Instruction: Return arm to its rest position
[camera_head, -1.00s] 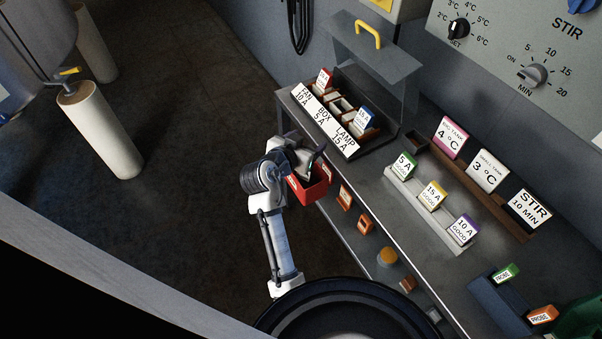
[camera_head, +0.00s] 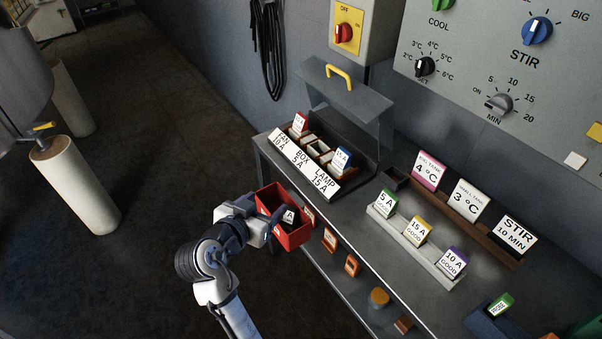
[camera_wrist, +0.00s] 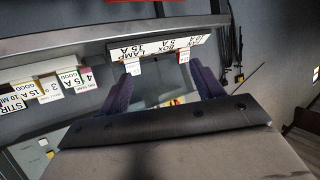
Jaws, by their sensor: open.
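My gripper (camera_head: 262,222) is at the front edge of the bench, beside a red bin (camera_head: 292,236) that holds a dark piece with a white label (camera_head: 289,215). In the wrist view my gripper's two dark fingers (camera_wrist: 160,90) stand wide apart with nothing between them. My arm reaches up from the bottom of the head view to the bin. The fingertips are partly hidden in the head view, and I cannot tell whether they touch the bin.
The fuse box (camera_head: 345,110) stands open on the bench, with FAN, BOX and LAMP labels. A rack of coloured fuses (camera_head: 410,240) and a rack of cards (camera_head: 466,216) lie to the right. A white cylinder (camera_head: 75,185) stands left. The floor between is clear.

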